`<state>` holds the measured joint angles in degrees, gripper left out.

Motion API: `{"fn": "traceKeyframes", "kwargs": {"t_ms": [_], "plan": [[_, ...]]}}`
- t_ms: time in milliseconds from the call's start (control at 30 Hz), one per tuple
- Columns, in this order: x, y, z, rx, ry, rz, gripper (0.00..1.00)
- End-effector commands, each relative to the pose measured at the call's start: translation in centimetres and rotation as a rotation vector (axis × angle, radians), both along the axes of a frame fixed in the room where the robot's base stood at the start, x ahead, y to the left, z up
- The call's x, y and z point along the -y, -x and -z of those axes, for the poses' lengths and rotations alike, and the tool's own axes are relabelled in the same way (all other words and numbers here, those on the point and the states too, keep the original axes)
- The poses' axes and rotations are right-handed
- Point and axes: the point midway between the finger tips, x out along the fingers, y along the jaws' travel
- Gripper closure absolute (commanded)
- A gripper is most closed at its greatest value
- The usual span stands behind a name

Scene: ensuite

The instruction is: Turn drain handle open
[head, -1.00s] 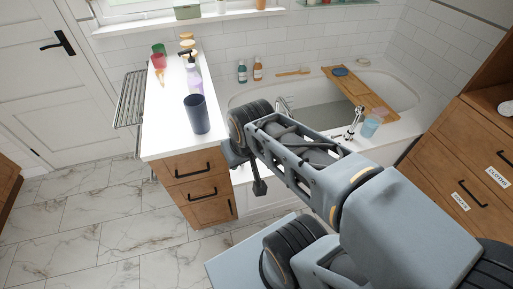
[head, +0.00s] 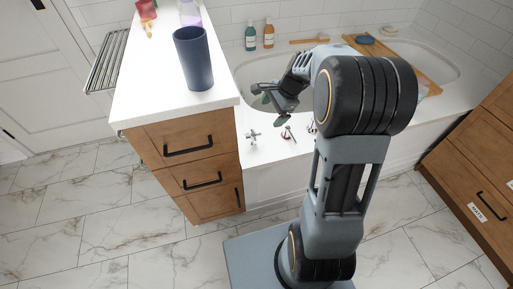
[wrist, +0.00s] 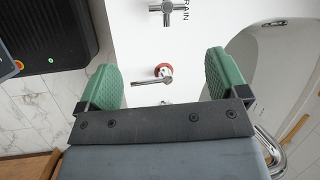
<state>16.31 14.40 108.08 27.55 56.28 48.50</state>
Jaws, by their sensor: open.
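A chrome cross-shaped handle (wrist: 168,10) is at the top of the wrist view, beside a partly cut-off label reading "RAIN" (wrist: 187,10). In the head view the cross handle (head: 253,138) stands on the tub's front-left rim. A chrome lever handle with a red ring (wrist: 163,72) lies between my fingers in the wrist picture; it also shows in the head view (head: 288,133). My gripper (head: 268,97) is open and empty above the tub's left end, its green pads apart. Both handles look clear of the pads. The gripper hides a third fitting's base.
A chrome spout (wrist: 268,145) curves beside my gripper at lower right. The white tub (head: 272,178) holds a wooden tray (head: 400,58) across it. A counter with drawers (head: 178,150) stands left, with a dark cup (head: 193,58) on it. Marble floor is open at left.

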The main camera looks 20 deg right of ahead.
Motion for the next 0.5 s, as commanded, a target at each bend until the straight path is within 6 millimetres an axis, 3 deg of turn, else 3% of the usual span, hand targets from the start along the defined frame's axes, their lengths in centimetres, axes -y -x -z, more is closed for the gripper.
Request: {"fn": "traceKeyframes", "kwargs": {"t_ms": [33, 267, 500], "plan": [[0.4, -0.6, 2.0, -0.016, -0.020, 0.040, 0.08], [0.5, -1.9, 4.9, -0.046, -0.061, 0.121, 0.08], [-1.2, -2.6, 8.9, -0.049, -0.061, 0.121, 0.08]]}}
